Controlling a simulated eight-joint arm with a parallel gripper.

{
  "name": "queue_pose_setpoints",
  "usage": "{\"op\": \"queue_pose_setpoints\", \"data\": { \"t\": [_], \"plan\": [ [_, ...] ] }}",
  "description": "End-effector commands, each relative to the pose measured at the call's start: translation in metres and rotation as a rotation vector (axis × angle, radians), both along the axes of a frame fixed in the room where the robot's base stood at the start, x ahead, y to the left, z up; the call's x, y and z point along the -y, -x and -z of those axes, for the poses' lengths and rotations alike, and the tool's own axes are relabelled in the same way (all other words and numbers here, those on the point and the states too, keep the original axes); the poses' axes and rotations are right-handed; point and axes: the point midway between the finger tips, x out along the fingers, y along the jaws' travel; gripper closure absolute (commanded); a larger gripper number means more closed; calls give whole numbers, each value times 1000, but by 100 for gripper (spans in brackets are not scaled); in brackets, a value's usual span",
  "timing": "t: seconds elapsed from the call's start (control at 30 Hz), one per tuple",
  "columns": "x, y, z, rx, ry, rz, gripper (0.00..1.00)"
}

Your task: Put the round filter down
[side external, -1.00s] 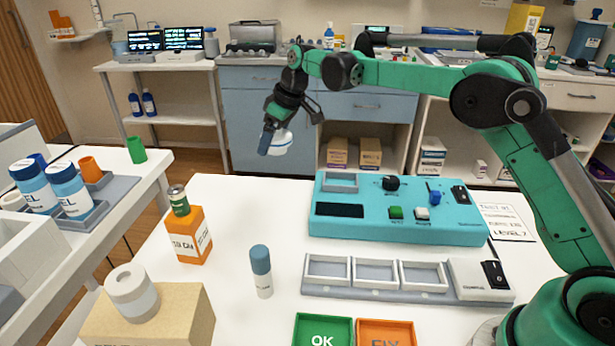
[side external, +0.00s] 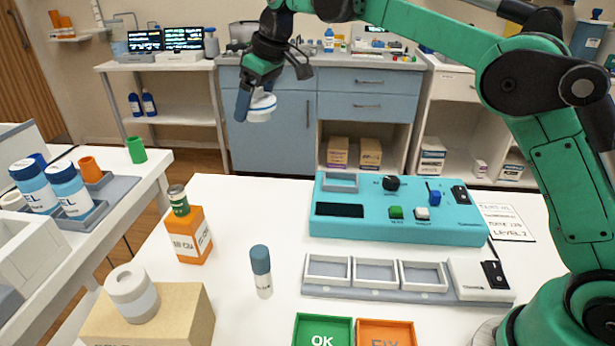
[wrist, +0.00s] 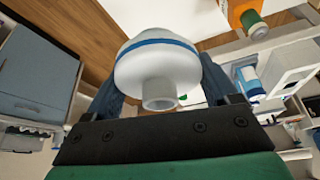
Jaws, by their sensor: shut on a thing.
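The round filter is a white disc-like body with a blue band and a short spout; it shows in the side view (side external: 261,106) and large in the wrist view (wrist: 158,68). My gripper (side external: 252,104) is shut on the round filter and holds it in the air, beyond the far left edge of the white table (side external: 240,215). In the wrist view the dark blue fingers stand on both sides of the filter, and its spout points toward the camera.
On the table stand an orange box (side external: 190,236) with a small green can on top, a blue-capped bottle (side external: 262,272), a teal device (side external: 395,210), a grey tray with white compartments (side external: 375,293), a green OK tray (side external: 322,332) and a cardboard block (side external: 165,322). The table's back left is clear.

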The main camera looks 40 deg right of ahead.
Motion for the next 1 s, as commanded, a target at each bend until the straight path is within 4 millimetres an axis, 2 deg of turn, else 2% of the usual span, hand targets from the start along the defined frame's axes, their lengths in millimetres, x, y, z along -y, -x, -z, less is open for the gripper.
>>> {"op": "queue_pose_setpoints", "data": {
  "t": [0.1, 0.3, 0.43, 0.57, 0.67, 1.0],
  "plan": [
    [-21, 22, -1, 0, 1, -5, 79],
    [-42, 56, 5, 1, -1, -4, 79],
    [-48, 68, 8, 2, -1, -3, 79],
    [-50, 72, 18, 3, -1, -3, 79],
    [-50, 72, 37, 3, -2, -2, 79],
    [-50, 72, 124, 3, -2, -2, 79]
  ]
}}
